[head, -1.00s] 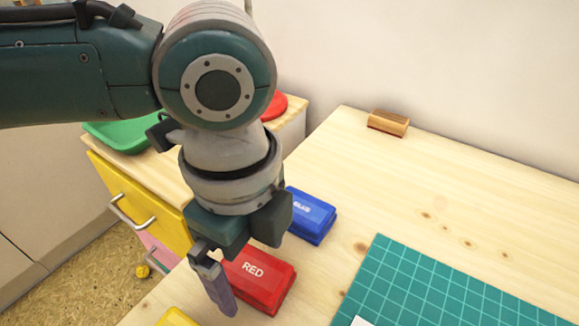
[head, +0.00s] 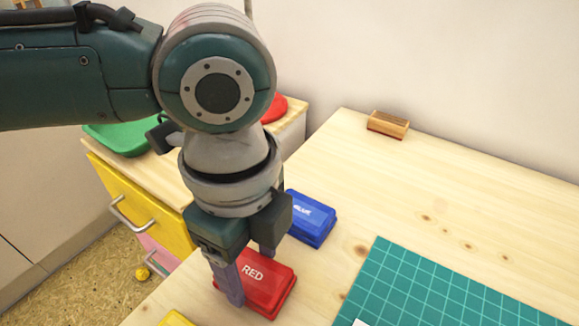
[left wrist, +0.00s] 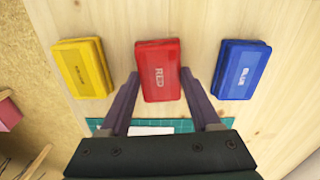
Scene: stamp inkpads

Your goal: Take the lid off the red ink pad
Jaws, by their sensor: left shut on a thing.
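The red ink pad (head: 270,283) lies on the table with its lid (head: 254,272) on, marked "RED". My left gripper (head: 252,280) points down over it, shut on the lid, one finger on each side. In the left wrist view the two fingers flank the red lid (left wrist: 160,75) at its left and right sides. The near finger hides part of the pad in the head view. The pad still rests on the table. My right gripper is in neither view.
A blue ink pad (head: 311,218) stands just behind the red one, and a yellow one (left wrist: 82,68) on its other side. A green cutting mat (head: 430,290) lies at the right. A wooden stamp block (head: 388,124) is at the back; the table between is clear.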

